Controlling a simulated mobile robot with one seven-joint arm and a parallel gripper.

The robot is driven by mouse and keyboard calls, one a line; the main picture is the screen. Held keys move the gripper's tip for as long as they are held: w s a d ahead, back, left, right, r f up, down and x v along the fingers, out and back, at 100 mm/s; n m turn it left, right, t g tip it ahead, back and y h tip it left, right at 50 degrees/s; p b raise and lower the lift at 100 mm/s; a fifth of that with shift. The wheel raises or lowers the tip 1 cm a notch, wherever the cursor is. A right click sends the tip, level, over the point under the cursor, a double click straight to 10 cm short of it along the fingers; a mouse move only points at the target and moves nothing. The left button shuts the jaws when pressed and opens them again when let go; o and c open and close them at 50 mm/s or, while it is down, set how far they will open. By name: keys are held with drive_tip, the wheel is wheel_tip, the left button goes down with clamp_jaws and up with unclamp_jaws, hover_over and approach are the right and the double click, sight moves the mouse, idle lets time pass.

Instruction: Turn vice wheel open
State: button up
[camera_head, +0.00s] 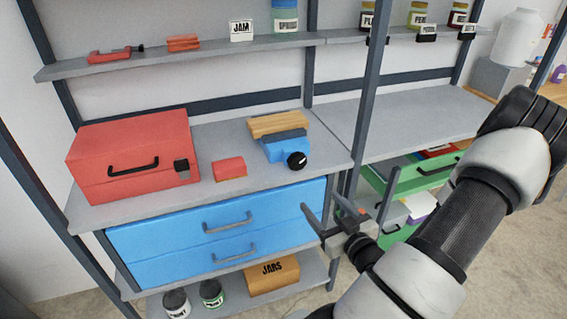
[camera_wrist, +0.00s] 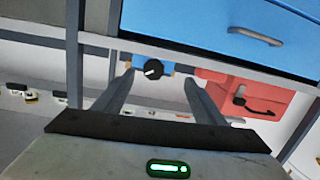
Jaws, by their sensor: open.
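The blue vice (camera_head: 285,146) sits on the grey middle shelf, with wooden blocks along its back. Its black wheel (camera_head: 297,160) has a white mark and faces the front right. In the wrist view the wheel (camera_wrist: 153,69) shows beyond and between my fingers, upside down, with part of the blue vice body (camera_wrist: 140,62) around it. My gripper (camera_head: 331,215) is in front of the shelving, below and to the right of the vice, and apart from it. Its fingers are spread and nothing is between them; they also show in the wrist view (camera_wrist: 152,88).
A red toolbox (camera_head: 130,160) and a small red block (camera_head: 229,169) stand left of the vice. Blue drawers (camera_head: 220,235) lie below the shelf. A dark upright post (camera_head: 367,100) stands right of the vice, and an open green drawer (camera_head: 410,178) lies beyond it.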

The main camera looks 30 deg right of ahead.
drive_tip(key=s+r+m+t+h, duration=0.1)
drive_tip(key=r, duration=0.1)
approach(299, 162)
drive_tip(key=x, duration=0.9)
drive_tip(key=c, duration=1)
